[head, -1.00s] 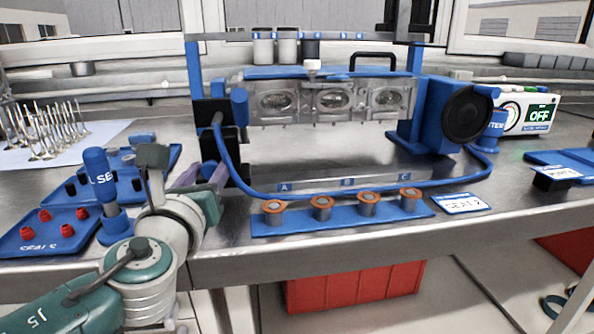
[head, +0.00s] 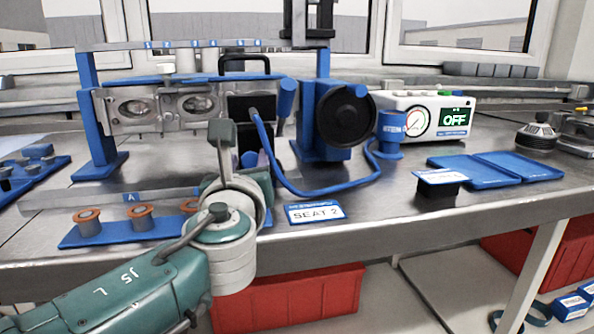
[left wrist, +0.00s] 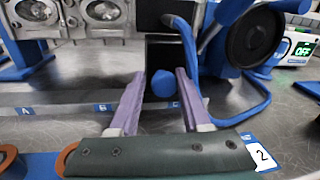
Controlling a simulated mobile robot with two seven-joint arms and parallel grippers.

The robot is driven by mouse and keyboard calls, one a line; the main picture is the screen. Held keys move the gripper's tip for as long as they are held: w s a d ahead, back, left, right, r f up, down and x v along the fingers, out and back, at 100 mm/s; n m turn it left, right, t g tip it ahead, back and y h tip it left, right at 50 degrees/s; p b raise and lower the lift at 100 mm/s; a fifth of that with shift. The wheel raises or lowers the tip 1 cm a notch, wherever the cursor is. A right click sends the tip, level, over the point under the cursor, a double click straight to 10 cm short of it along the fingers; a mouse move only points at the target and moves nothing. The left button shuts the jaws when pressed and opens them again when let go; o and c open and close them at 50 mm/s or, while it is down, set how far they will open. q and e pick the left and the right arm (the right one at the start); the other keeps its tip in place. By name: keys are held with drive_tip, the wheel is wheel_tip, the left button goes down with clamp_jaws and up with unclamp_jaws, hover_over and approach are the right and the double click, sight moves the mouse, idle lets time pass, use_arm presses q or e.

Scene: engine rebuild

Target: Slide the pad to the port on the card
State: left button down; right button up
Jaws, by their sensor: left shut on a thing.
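The pad (head: 250,106) is a black block with a blue hose, standing against the front of the grey cylinder head (head: 165,106). It covers the rightmost of three chamber openings; the two others show to its left. In the left wrist view, the pad (left wrist: 165,62) has a blue knob (left wrist: 163,84) low on its front. My left gripper (left wrist: 160,80) has its lilac fingers on either side of that knob, shut on the pad. A card lettered PORT (head: 440,176) stands on a black block at the right; its number is too small to read. My right gripper is out of view.
A SEAT 2 card (head: 315,212) lies by the front edge. A blue strip (head: 110,234) with orange-topped cylinders is at front left. The black round unit (head: 345,116) stands right of the head. The gauge box (head: 425,115) reads OFF. The hose (head: 320,191) loops over the bench.

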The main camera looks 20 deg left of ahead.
use_arm(q)
drive_tip(key=shift+w+d+r, duration=0.1)
drive_tip(key=shift+w+d, duration=0.2)
drive_tip(key=shift+d, duration=0.2)
drive_tip(key=shift+w+d+r, duration=0.1)
drive_tip(key=shift+w+d, duration=0.2)
drive_tip(key=shift+d, duration=0.2)
drive_tip(key=shift+d+f+b, duration=0.1)
drive_tip(key=shift+d+b, duration=0.1)
drive_tip(key=shift+b, duration=0.15)
drive_tip(key=c, duration=0.7)
unclamp_jaws()
drive_tip(key=shift+d, duration=0.1)
drive_tip(key=shift+o, duration=0.8)
drive_tip(key=shift+w+d+f, duration=0.1)
drive_tip(key=shift+w, duration=0.05)
